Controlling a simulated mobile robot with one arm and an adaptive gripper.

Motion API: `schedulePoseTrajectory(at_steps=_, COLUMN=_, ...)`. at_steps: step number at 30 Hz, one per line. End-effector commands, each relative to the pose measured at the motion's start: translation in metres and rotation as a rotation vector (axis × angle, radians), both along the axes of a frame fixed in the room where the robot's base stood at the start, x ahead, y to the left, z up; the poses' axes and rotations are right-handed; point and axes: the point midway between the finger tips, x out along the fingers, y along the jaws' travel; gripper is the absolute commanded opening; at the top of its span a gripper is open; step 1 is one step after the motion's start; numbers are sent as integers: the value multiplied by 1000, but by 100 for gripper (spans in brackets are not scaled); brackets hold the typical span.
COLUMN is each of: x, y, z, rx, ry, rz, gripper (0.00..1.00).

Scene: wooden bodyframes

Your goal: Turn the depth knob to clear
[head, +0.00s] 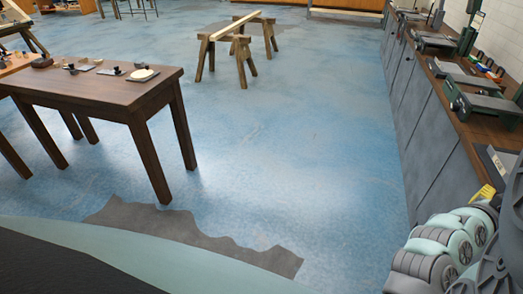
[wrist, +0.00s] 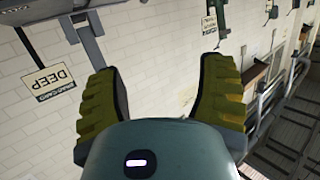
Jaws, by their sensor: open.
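My gripper (wrist: 164,68) is open and empty in the wrist view, its two yellow, ridged fingers spread wide against a white brick wall. In the head view one yellow fingertip of my gripper (head: 483,193) shows at the lower right, by the bench edge. The wrist view is upside down. A sign reading DEEP (wrist: 50,82) shows at its left, with smaller lettering too small to read. A second small sign (wrist: 210,25) is at the top. I cannot pick out the depth knob for sure in either view.
A long grey workbench (head: 428,140) with a wooden top runs along the right wall, bearing several green and grey machines (head: 485,103). A brown table (head: 110,95) stands at the left. A sawhorse stand (head: 237,45) is farther back. The blue floor between is clear.

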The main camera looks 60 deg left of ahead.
Motion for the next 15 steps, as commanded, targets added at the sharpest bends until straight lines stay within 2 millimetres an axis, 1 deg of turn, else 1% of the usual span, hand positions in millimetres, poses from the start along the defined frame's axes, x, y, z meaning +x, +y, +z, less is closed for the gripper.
schedulePoseTrajectory(at_steps=1, x=1, y=2, z=10, rx=-2, ry=-6, rz=16, gripper=69)
schedulePoseTrajectory(at_steps=6, x=4, y=12, z=21, rx=-10, ry=-29, rz=66, gripper=69)
schedulePoseTrajectory(at_steps=15, x=5, y=15, z=24, rx=-11, ry=-37, rz=85, gripper=69)
